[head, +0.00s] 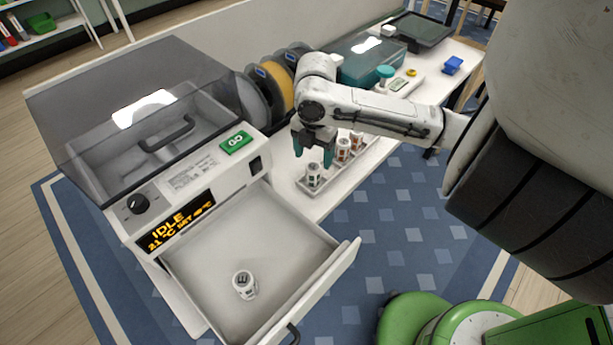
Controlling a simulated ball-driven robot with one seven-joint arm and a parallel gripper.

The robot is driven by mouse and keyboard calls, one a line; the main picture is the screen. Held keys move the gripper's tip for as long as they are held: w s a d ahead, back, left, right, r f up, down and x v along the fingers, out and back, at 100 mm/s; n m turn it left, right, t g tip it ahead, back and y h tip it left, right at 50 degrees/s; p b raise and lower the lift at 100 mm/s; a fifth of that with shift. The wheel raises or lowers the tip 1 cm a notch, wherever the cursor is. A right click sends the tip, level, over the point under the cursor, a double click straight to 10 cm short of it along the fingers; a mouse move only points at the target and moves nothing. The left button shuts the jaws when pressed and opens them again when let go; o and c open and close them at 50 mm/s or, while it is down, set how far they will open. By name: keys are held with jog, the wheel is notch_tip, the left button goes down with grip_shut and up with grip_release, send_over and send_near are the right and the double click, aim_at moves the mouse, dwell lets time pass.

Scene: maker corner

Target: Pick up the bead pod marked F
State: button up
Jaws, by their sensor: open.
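Several small white bead pods with dark markings are in view, their letters too small to read, so I cannot tell which is F. One pod (312,175) stands at the near end of a narrow tray (335,183), and two more pods, a middle one (343,150) and a far one (357,137), stand farther along it. Another pod (244,285) is inside the open drawer (285,240). My gripper (313,157) points down with its teal fingers apart, just above the near pod on the tray. Nothing shows between the fingers.
The machine with a smoked lid (150,75) and "IDLE" display (180,225) stands at left, its drawer pulled out toward the front. Filament spools (275,85), a teal box (365,60) and a screen (420,28) are behind my arm. Blue carpet (410,200) lies right of the table.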

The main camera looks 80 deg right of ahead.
aim_at(314, 166)
jog(key=shift+s+d+f, duration=0.1)
jog(key=shift+d+f, duration=0.05)
jog(key=shift+f, duration=3.35)
jog(key=c, duration=1.1)
jog(key=shift+r, duration=0.15)
jog(key=shift+c, duration=0.2)
